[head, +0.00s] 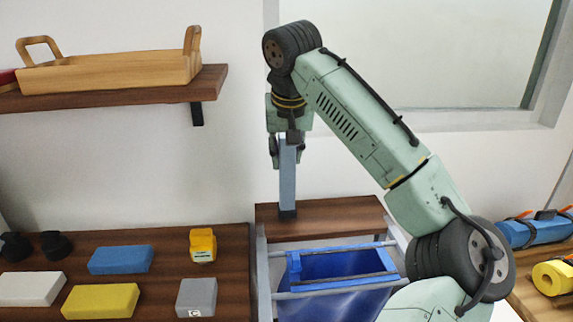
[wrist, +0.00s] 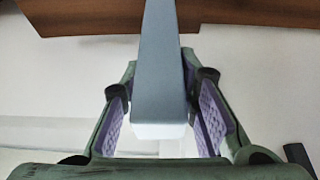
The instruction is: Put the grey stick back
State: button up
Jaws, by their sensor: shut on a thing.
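The grey stick (head: 287,182) is long, slim and blue-grey, with a dark lower end. It hangs upright from my gripper (head: 288,145), which is shut on its upper part. The stick's lower end is in front of or over a brown wooden board (head: 340,218); I cannot tell whether it touches. In the wrist view the stick (wrist: 160,80) runs between the purple pads of my gripper (wrist: 163,95), its pale end towards the camera. Its far end runs out of that view at the top.
A blue bag in a frame (head: 335,290) stands just in front of the board. On the left counter (head: 180,240) lie a blue block (head: 120,260), a yellow block (head: 100,301), a white block (head: 32,289) and a grey block (head: 197,296). A shelf with a wooden tray (head: 110,74) is at upper left.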

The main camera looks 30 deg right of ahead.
jog(key=shift+f, duration=0.9)
jog(key=shift+f+b, duration=0.2)
jog(key=shift+b, duration=0.15)
jog(key=o, duration=1)
jog(key=v, duration=1.2)
jog(key=shift+a+r+b, duration=0.1)
jog(key=shift+r+b, duration=0.1)
jog(key=shift+b, duration=0.2)
